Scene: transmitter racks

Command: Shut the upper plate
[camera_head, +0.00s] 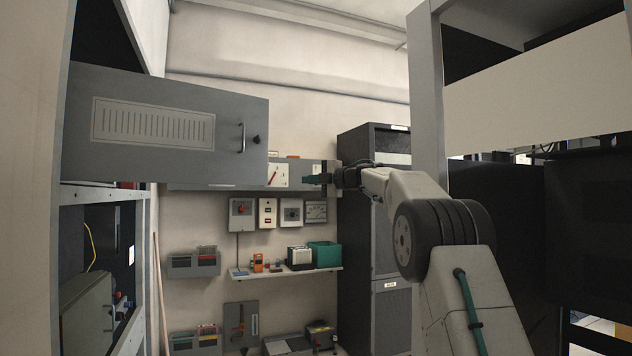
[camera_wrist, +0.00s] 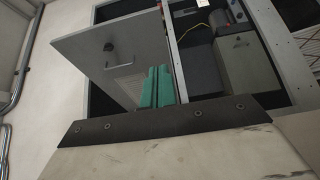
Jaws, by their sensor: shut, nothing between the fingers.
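The upper plate (camera_head: 180,128) is a grey door with a louvred panel, a bar handle and a dark knob near its right edge. It stands swung open from the left rack. It also shows in the wrist view (camera_wrist: 90,50), with its handle and knob facing the camera. My gripper (camera_head: 318,179) is right of the plate's free edge in the head view, apart from it in the picture. Its green fingers (camera_wrist: 157,88) are together and empty, and in the wrist view they overlap the plate's lower right part.
A lower grey plate (camera_head: 88,315) sits in the left rack below, by a yellow cable. A wall shelf (camera_head: 285,271) holds small boxes and instruments. A dark cabinet (camera_head: 392,310) stands behind my arm. A rack post (camera_head: 425,90) rises at right.

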